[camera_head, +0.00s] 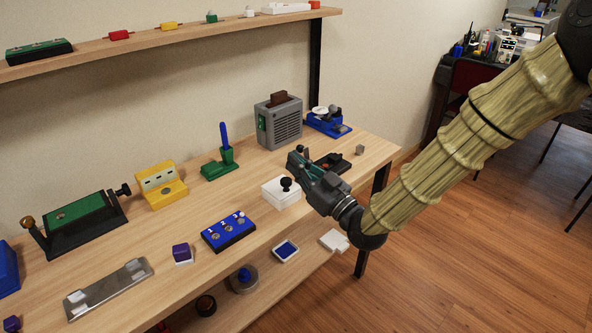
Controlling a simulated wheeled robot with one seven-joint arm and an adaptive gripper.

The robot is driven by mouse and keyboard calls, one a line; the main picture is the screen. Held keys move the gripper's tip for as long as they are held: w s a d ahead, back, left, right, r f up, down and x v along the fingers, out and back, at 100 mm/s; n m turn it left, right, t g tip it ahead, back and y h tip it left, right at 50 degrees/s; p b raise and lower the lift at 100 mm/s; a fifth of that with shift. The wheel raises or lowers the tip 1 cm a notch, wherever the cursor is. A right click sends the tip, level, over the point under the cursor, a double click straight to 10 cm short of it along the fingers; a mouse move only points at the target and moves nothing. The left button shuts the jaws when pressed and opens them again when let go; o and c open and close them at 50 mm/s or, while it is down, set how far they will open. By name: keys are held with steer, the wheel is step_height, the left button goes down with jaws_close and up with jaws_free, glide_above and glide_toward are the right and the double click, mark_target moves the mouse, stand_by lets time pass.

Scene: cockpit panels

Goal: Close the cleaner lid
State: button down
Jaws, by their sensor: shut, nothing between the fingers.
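My gripper (298,159) is shut and empty. It reaches in from the right and is over the table's right half. A white box with a black knob (281,192) is just left of it, partly behind my gripper. A low black device with a reddish-brown part (334,163) is just right of the fingertips. I cannot tell for sure which of these is the cleaner, and no lid can be made out clearly. I cannot tell whether my fingertips touch anything.
The wooden table (190,215) also holds a grey toaster-like device (284,122), a blue device (328,122), a green holder (220,167), a yellow block (161,186) and a blue numbered panel (228,232). A wall shelf (175,37) runs above. A lower shelf holds several small items.

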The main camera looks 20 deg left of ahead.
steer(key=f+v, duration=0.1)
steer(key=v, duration=0.9)
steer(key=s+d+f+m+g+h+p, duration=0.1)
steer(key=s+d+f+m+h+p, duration=0.15)
steer(key=d+f+h, duration=0.4)
steer(key=s+d+f+m+h+p, duration=0.1)
steer(key=s+d+f+m, duration=0.2)
steer(key=f, duration=0.7)
steer(key=s+d+f+m+g+h+p, duration=0.1)
steer(key=d+f+m+h, duration=0.1)
steer(key=d+f+h, duration=0.35)
steer(key=s+d+f+m+g+h+p, duration=0.2)
steer(key=s+d+f, duration=0.4)
steer(key=s+d, duration=0.4)
steer(key=s+d+f+m+g+h+p, duration=0.2)
steer(key=s+d+f+g, duration=0.3)
steer(key=s+d, duration=0.6)
steer(key=s+f+m+h, duration=0.1)
steer(key=s, duration=0.2)
steer(key=shift+s+d+f+m+h+p, duration=0.2)
steer(key=shift+s+m+h+p, duration=0.1)
steer(key=shift+m+p, duration=0.05)
